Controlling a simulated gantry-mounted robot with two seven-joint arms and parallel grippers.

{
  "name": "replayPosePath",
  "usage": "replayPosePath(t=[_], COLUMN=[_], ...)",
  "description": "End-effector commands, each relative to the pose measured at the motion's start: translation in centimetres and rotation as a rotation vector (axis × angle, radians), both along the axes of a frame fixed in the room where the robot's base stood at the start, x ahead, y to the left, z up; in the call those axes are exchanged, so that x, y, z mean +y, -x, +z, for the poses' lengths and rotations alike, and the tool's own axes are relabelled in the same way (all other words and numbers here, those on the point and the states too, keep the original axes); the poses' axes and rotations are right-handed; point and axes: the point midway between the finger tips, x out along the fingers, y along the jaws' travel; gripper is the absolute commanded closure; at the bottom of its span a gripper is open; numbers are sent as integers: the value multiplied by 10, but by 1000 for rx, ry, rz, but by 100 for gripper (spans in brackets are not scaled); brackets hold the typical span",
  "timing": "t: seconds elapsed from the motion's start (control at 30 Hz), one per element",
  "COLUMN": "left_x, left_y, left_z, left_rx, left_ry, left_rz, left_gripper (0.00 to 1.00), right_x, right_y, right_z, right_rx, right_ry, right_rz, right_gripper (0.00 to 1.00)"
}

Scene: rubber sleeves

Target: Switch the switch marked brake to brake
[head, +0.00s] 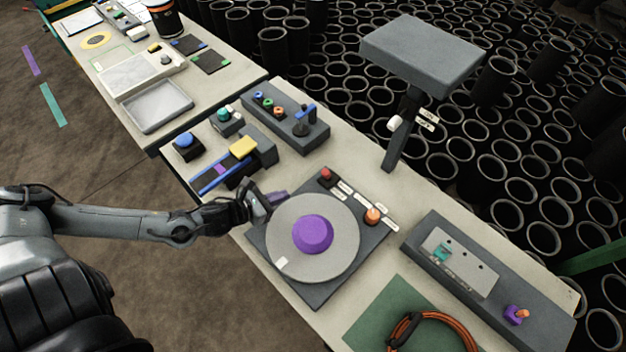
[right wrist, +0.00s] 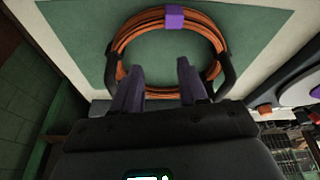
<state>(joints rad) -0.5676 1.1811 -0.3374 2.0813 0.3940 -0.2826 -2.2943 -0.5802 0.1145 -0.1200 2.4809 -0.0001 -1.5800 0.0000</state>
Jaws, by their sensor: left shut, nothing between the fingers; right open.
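No label can be read as brake at this size. A turntable (head: 290,265) with a round grey disc and purple hub has a red control (head: 326,175) and an orange control (head: 372,215) beside small white labels. A grey panel (head: 425,240) at right carries a teal switch (head: 441,252) and a purple-and-orange toggle (head: 516,315). A post with a white knob (head: 394,124) has two labels. My left gripper (head: 276,199) is shut and empty at the disc's upper left edge. My right gripper (right wrist: 160,68) is open, its purple fingers over the orange cable coil (right wrist: 168,28).
The coil lies on a green mat (head: 370,315) at the table's front. A grey box with coloured rings (head: 285,118), a blue button (head: 186,144) and a yellow-topped device (head: 243,147) stand farther back. Many black sleeves (head: 440,175) fill the floor behind.

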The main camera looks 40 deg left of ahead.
Motion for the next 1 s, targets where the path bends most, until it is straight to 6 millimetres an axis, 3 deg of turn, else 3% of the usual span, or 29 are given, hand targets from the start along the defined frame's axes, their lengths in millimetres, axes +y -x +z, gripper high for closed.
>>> replayPosePath(t=[0.57, 0.8, 1.0], left_x=[-14, -21, -23], left_y=[-79, -105, -113], left_z=[-37, -26, -24], left_rx=[-3, -4, -2], left_ry=[3, 2, 1], left_rz=[1, -1, -1], left_gripper=[100, 100, 100], right_x=[-2, -2, -2], right_y=[0, 0, 0], right_z=[-16, -12, -12], right_rx=[1, 1, 1], right_ry=[9, 10, 8], right_rz=[5, 6, 5], right_gripper=[57, 57, 57])
